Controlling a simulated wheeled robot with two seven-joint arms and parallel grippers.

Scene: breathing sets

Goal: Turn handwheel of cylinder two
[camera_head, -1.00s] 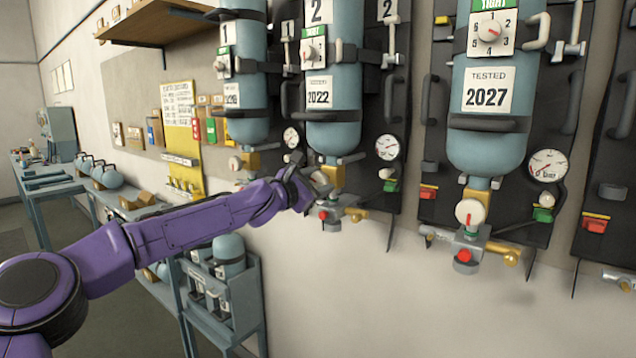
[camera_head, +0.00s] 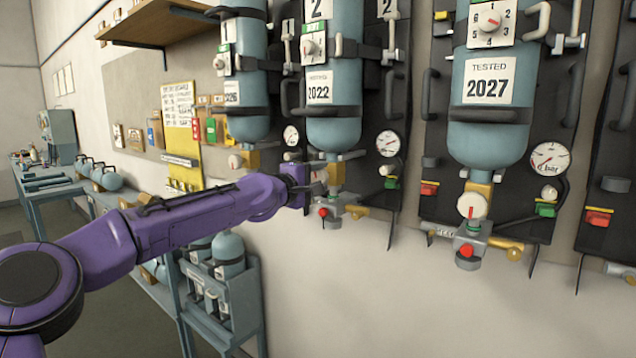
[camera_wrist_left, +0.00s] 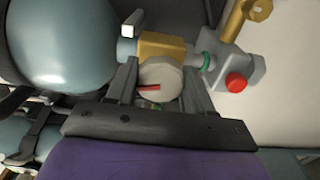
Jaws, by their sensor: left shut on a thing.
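Cylinder two (camera_head: 334,75) is a blue-grey bottle strapped upright to a dark wall panel, with a "2" label and a 2022 tag. A brass valve block (camera_head: 337,176) sits under it. In the left wrist view, its white round handwheel (camera_wrist_left: 160,80) with a red mark lies between the two fingers of my left gripper (camera_wrist_left: 161,85). The fingers are shut on the wheel's sides. In the head view my left gripper (camera_head: 312,186) reaches the valve from the left and hides the handwheel. My right gripper is not in view.
Cylinder one (camera_head: 246,90) hangs to the left and a cylinder tagged 2027 (camera_head: 490,130) to the right. A grey fitting with a red knob (camera_wrist_left: 237,82) sits beside the handwheel. A gauge (camera_head: 388,143) is at the right. The wall below is clear.

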